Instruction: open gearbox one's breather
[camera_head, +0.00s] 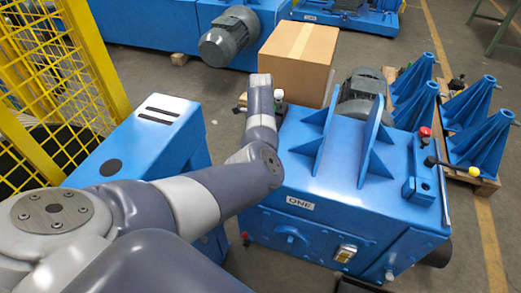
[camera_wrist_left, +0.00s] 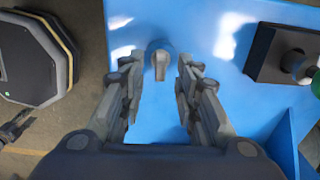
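Gearbox one (camera_head: 330,215) is the blue housing with the "ONE" label at the right of the head view. Its blue top (camera_wrist_left: 225,95) fills much of the left wrist view. A small round blue-grey fitting with a light grey lever, which looks like the breather (camera_wrist_left: 160,64), sits on that surface. My left gripper (camera_wrist_left: 157,70) is open, with one finger on each side of the fitting and a visible gap to both. I cannot tell its height above it. In the head view my left arm hides the fitting and the fingers. My right gripper is not in view.
A dark block with a green and white knob (camera_wrist_left: 285,55) stands right of the fingers. Upright blue ribs (camera_head: 345,140) and a red-knobbed lever (camera_head: 424,132) are on the gearbox. A cardboard box (camera_head: 298,60) stands behind. Yellow fencing (camera_head: 50,75) is at left.

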